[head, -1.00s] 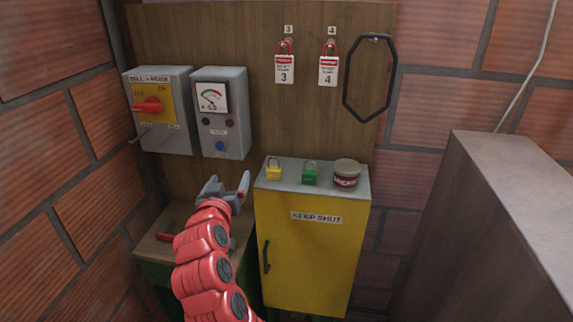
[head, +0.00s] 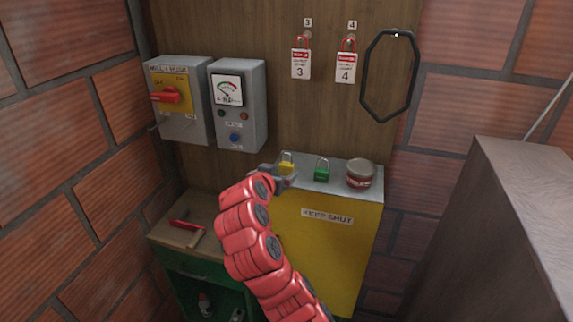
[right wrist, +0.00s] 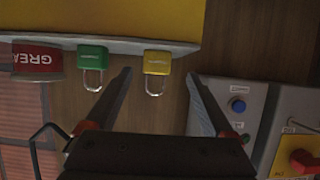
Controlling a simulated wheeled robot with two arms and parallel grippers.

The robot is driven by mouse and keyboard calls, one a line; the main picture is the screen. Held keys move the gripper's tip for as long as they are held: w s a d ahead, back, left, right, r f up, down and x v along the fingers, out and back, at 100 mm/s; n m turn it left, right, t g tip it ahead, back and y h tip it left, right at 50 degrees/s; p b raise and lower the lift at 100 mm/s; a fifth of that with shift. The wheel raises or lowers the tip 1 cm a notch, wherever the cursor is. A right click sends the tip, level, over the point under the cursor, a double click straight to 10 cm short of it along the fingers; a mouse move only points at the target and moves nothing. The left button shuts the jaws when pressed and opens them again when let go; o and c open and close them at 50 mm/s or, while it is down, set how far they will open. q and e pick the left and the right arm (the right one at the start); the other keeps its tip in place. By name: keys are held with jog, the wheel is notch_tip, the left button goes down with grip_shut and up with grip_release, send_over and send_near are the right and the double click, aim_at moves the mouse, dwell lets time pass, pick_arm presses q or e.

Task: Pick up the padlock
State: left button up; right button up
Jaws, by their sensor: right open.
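A yellow padlock (head: 287,167) stands shackle up near the left end of the yellow cabinet's top. A green padlock (head: 321,171) stands to its right. My right gripper (head: 283,178) is open, just in front of and partly covering the yellow padlock. The right wrist view is upside down: the yellow padlock (right wrist: 157,64) appears between the spread, empty fingers, and the green padlock (right wrist: 93,58) lies outside them. Whether the fingers reach around the yellow one I cannot tell. My left gripper is not in view.
A grease tin (head: 359,174) stands right of the green padlock on the cabinet (head: 330,245). Above hang two red tagged padlocks (head: 300,62) (head: 345,65) and a black hoop (head: 388,75). Left are a switch box (head: 183,100), a meter box (head: 239,105) and a low bench (head: 160,231).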

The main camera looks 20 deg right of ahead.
aim_at(285, 167)
jog(key=shift+p+x, duration=0.3)
jog(key=shift+x, duration=0.75)
jog(key=shift+w+d+r+p, duration=0.1)
jog(key=shift+w+d+p, duration=0.1)
jog(key=shift+p, duration=0.1)
jog(key=p+x, duration=0.3)
jog(key=x, duration=0.1)
jog(key=shift+d+r, duration=0.25)
jog(key=shift+d, duration=0.1)
jog(key=shift+w+f, duration=0.15)
grip_shut()
